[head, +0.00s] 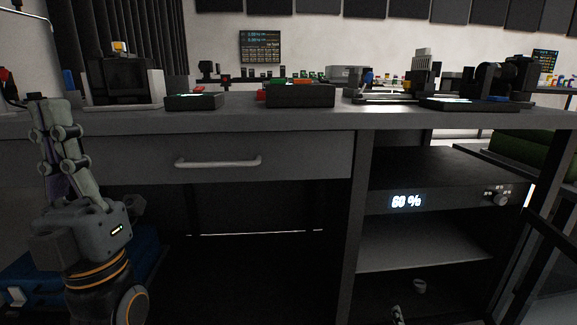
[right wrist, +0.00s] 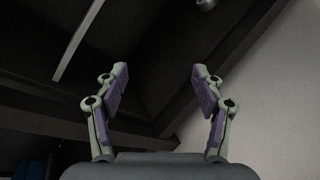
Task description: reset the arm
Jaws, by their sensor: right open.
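My left gripper (head: 50,104) stands upright at the left of the head view, its fingers in front of the table's front edge. The fingers are seen at a slant and overlap, so the gap between them is unclear. I see nothing held in it. My right gripper (right wrist: 160,75) shows in the right wrist view, its two purple-padded fingers spread wide with nothing between them. Behind it are dark surfaces and a pale area at the right.
A grey worktable (head: 300,122) with a closed drawer (head: 260,170) spans the head view. Dark trays (head: 300,97) and several devices stand on it. At the right is a shelf unit with a "60 %" display (head: 406,201) and a knob (head: 500,199). The space beneath the drawer is open and dark.

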